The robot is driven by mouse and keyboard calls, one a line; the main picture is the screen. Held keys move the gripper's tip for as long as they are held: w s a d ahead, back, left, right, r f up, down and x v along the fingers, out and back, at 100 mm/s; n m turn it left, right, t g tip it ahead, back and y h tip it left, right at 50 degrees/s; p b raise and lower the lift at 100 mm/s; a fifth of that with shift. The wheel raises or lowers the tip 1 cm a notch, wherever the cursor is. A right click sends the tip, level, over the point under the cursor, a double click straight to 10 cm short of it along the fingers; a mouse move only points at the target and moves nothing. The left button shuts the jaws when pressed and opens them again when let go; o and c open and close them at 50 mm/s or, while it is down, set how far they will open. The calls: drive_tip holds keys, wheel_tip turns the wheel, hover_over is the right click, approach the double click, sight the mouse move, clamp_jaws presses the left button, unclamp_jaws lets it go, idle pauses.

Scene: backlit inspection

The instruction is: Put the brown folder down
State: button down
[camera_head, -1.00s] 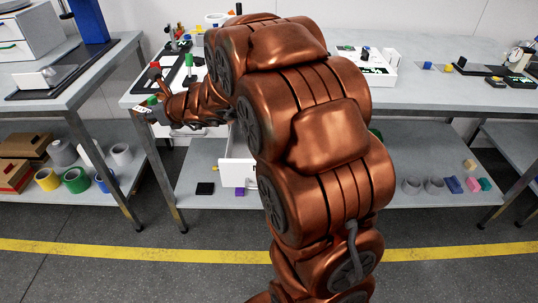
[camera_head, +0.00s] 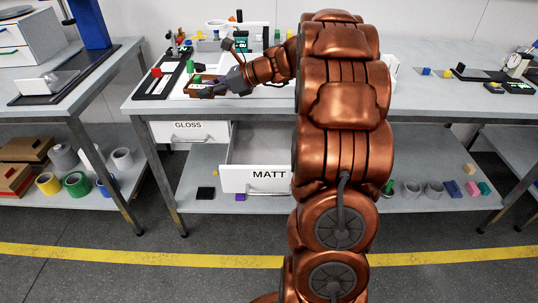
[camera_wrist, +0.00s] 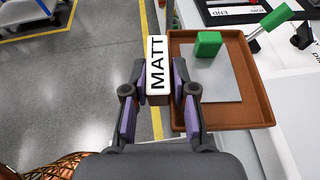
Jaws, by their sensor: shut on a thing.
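The brown folder is a shallow brown tray (camera_wrist: 225,123) at the right of the wrist view. A grey plate (camera_wrist: 213,85) and a green block (camera_wrist: 208,44) lie in it. A white tab marked MATT (camera_wrist: 157,65) is at its left edge. My gripper (camera_wrist: 158,88) is shut on this tab, one finger on each side. In the head view, the brown tray (camera_head: 192,89) is at the front left of the middle table, beside my gripper (camera_head: 207,92). I cannot tell whether it touches the tabletop.
Below the tabletop, a drawer marked MATT (camera_head: 254,180) stands open and a drawer marked GLOSS (camera_head: 190,132) looks shut. A black stand with a red block (camera_head: 157,72) is left of the tray. Several items stand behind it.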

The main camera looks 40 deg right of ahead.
drive_tip(key=s+d+f+n+g, duration=0.1)
drive_tip(key=s+d+f, duration=0.3)
drive_tip(key=s+d, duration=0.45)
drive_tip(key=s+d+f, duration=0.3)
drive_tip(key=s+d, duration=0.4)
drive_tip(key=s, duration=0.2)
drive_tip(key=y+b, duration=0.1)
drive_tip(key=b, duration=0.1)
hover_over(257, 159)
wheel_tip(257, 159, down, 10)
drive_tip(key=shift+n, duration=0.3)
drive_tip(key=shift+d+f, duration=0.1)
drive_tip(key=shift+f, duration=2.85)
drive_tip(key=shift+f, duration=0.65)
drive_tip(key=c, duration=0.9)
unclamp_jaws()
drive_tip(key=shift+c, duration=0.2)
